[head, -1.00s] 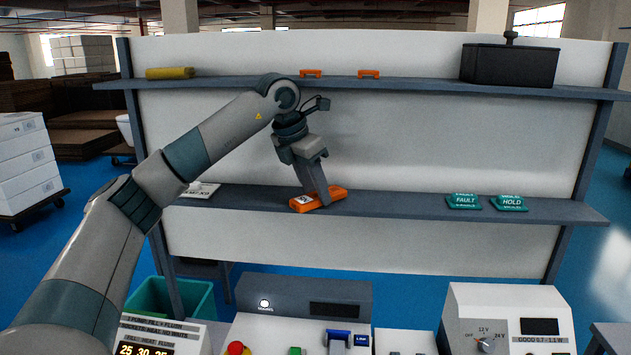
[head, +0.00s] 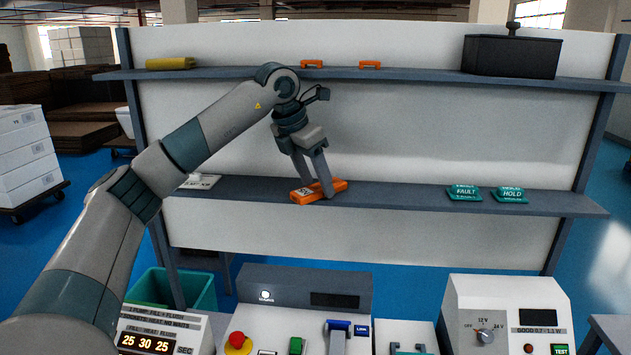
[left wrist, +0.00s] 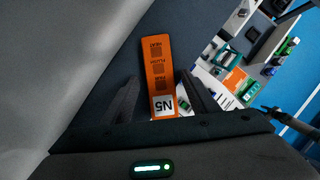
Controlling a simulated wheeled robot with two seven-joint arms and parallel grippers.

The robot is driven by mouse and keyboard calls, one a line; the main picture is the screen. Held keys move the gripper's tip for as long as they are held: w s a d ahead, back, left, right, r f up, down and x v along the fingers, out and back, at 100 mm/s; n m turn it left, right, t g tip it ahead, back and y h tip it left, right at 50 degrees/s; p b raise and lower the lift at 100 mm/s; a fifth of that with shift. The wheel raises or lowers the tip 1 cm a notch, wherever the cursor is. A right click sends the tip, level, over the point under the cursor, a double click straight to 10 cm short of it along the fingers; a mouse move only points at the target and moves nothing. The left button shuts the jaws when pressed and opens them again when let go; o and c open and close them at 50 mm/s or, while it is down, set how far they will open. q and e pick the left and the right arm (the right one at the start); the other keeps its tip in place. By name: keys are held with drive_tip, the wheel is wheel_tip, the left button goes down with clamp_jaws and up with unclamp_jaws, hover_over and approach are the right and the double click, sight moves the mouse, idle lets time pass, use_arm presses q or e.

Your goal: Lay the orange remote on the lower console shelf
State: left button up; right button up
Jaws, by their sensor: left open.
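The orange remote (head: 327,189) lies on the lower console shelf (head: 400,196), left of the shelf's middle. In the left wrist view the remote (left wrist: 158,72) shows dark buttons and a white label reading N5. My left gripper (head: 318,191) is open at the remote, its fingers pointing down. In the left wrist view its two fingers stand apart on either side of the label end. I cannot tell whether a finger still touches the remote.
Teal FAULT (head: 465,193) and HOLD (head: 511,195) tags lie on the lower shelf at right. A white card (head: 200,181) lies at its left. The upper shelf (head: 420,75) holds a yellow roll (head: 170,63), orange clips and a dark box (head: 511,56). Instrument boxes (head: 507,315) stand in front.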

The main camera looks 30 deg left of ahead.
use_arm(q)
drive_tip(key=shift+s+r+b, duration=0.15)
drive_tip(key=shift+r+b, duration=0.1)
drive_tip(key=shift+b, duration=0.3)
drive_tip(key=s+a+b, duration=0.4)
drive_tip(key=s+b, duration=0.3)
drive_tip(key=s, duration=0.4)
drive_tip(key=shift+s+r, duration=0.2)
drive_tip(key=shift+s, duration=0.05)
use_arm(e)
wheel_tip(320, 180, down, 8)
drive_tip(key=shift+f, duration=0.2)
drive_tip(key=shift+c, duration=0.7)
